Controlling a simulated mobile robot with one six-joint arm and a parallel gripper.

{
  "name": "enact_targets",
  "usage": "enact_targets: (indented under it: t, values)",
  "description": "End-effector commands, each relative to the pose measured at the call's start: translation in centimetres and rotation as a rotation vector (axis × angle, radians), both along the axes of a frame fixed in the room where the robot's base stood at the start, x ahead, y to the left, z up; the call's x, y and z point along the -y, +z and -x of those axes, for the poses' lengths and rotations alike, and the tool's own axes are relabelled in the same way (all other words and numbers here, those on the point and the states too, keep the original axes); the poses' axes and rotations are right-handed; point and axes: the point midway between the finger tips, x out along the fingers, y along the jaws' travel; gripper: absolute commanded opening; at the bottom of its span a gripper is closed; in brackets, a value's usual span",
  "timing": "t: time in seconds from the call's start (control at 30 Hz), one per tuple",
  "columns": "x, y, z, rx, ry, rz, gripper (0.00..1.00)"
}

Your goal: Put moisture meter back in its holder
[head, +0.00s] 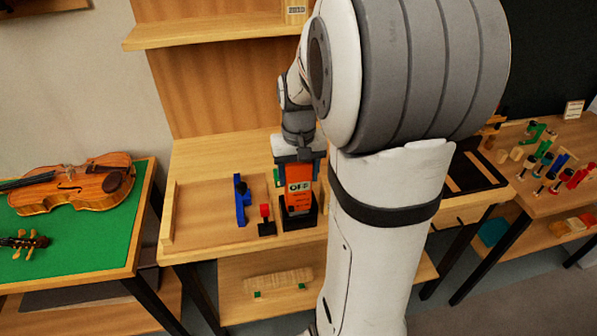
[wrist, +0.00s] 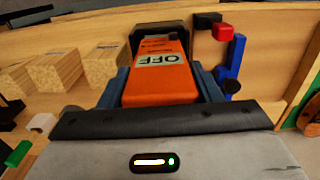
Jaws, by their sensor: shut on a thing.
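The orange moisture meter (head: 299,184) stands upright on the bench, its label reading OFF. It also shows in the wrist view (wrist: 158,88). Its lower end is inside the black holder (head: 299,222), which shows behind the meter's far end in the wrist view (wrist: 143,33). I cannot tell whether the meter rests on the holder's bottom. My gripper (head: 299,168) is above, shut on the meter's upper part, with a blue finger on each side of it in the wrist view.
A blue clamp-like piece (head: 240,201) and a black piece with a red top (head: 265,219) stand left of the holder. Wood blocks (wrist: 55,70) stand nearby in the wrist view. A violin (head: 75,187) lies on a green mat (head: 85,240) at far left. My arm hides the bench's right part.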

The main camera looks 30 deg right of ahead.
Motion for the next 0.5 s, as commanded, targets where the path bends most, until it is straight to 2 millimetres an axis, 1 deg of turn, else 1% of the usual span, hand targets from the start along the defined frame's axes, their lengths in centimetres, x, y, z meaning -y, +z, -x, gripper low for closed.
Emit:
enact_targets:
  t: [0.5]
  values:
    - [0.0,-1.7,0.0,0.0,0.0,0.0,0.14]
